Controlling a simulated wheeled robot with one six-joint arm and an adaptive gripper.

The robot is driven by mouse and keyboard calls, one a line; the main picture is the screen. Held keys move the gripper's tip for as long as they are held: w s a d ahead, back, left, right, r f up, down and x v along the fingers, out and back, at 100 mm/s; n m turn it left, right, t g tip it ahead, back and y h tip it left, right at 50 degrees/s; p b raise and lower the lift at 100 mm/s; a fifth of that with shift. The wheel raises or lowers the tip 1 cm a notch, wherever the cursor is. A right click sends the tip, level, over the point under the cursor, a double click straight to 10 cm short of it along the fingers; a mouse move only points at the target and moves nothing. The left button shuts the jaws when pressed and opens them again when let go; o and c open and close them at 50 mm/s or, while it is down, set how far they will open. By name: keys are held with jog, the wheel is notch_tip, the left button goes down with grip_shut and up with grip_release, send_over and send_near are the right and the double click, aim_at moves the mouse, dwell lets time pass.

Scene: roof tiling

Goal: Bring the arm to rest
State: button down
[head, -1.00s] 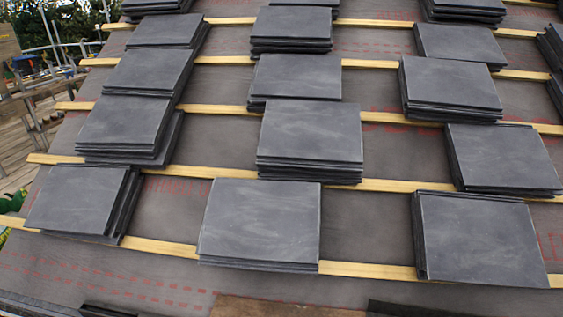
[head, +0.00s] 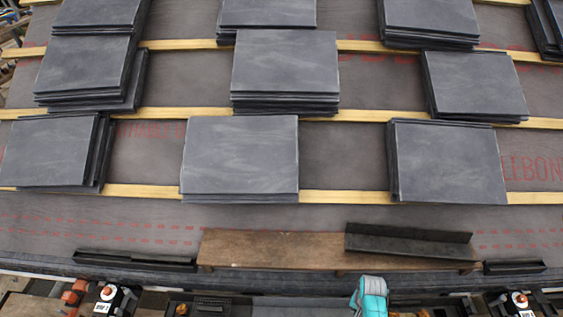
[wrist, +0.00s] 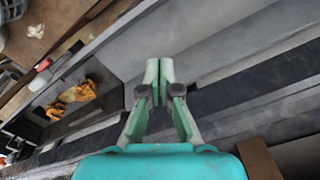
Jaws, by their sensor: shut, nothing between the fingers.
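My gripper (wrist: 159,72) shows in the wrist view with its two pale green fingers together, shut and empty. Below the fingertips there is a grey surface with a dark strip, and nothing touches them that I can see. In the head view a teal part of my arm (head: 370,296) shows at the bottom edge, just in front of the wooden plank; the fingers cannot be made out there.
Stacks of dark slates (head: 240,155) lie on wooden battens (head: 340,197) up the roof. A wooden plank (head: 270,250) lies along the eaves with a dark angled piece (head: 408,240) on it. Orange gloves (wrist: 75,95) lie in a dark tray at left in the wrist view.

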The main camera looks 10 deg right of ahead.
jog(key=shift+r, duration=0.6)
jog(key=s+a+r+n+t+h, duration=0.1)
jog(key=s+a+r+n+t, duration=0.1)
jog(key=s+a+r+t, duration=0.45)
jog(key=s+a+r+n+t, duration=0.1)
jog(key=s+a+r+n, duration=0.15)
jog(key=s, duration=0.65)
jog(key=s+a+r+n+t, duration=0.1)
jog(key=s+r+t, duration=0.1)
jog(key=r, duration=0.9)
jog(key=s+a+r+n+t, duration=0.1)
jog(key=s+r, duration=0.4)
jog(key=r, duration=0.6)
jog(key=s+a+r+n+t+y, duration=0.1)
jog(key=s+a+r+t, duration=0.2)
jog(key=r, duration=0.8)
jog(key=shift+s+n+t, duration=0.35)
jog(key=shift+t, duration=0.4)
jog(key=shift+r, duration=0.1)
